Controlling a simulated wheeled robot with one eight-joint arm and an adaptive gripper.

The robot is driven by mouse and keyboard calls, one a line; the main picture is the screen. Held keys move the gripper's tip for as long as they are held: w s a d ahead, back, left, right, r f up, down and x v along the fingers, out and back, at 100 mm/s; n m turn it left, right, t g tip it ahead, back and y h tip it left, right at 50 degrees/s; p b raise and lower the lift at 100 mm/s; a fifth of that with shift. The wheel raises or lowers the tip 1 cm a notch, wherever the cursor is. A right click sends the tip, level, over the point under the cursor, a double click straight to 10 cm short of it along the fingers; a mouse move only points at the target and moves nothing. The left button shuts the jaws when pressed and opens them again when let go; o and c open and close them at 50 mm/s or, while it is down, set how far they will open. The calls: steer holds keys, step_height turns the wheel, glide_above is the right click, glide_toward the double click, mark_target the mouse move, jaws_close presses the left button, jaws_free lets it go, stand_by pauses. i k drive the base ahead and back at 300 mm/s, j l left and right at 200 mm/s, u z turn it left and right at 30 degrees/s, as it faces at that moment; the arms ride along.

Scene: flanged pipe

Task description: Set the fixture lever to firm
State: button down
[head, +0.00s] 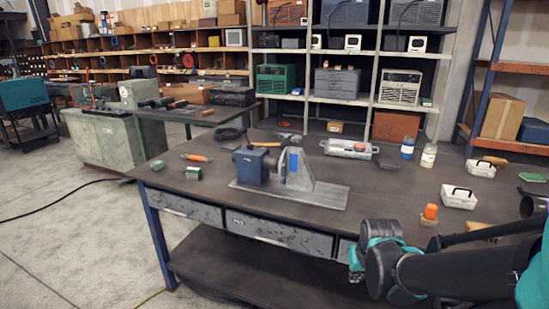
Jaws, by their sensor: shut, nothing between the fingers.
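The fixture stands on a grey base plate (325,197) on the workbench. It has a blue block (250,168) on the left and a grey flanged pipe part (300,172) on the right, with a small bright blue patch on it. My arm reaches in from the lower right, over the bench's front edge, apart from the fixture. I cannot make out my gripper's fingers.
The workbench (215,193) has clear space left and front of the fixture. An orange-handled tool (196,157) and small green box (193,173) lie left. An orange-topped bottle (429,214) and white boxes stand right.

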mark_target(244, 129)
steer(key=i+j, duration=0.1)
steer(key=j, duration=0.4)
steer(key=i+j, duration=0.15)
steer(key=j, duration=0.35)
steer(key=i+j, duration=0.1)
steer(key=j, duration=0.35)
steer(key=i+j+z, duration=0.1)
steer(key=j, duration=0.4)
steer(key=l+z, duration=0.2)
steer(key=z, duration=0.25)
steer(key=k, duration=0.05)
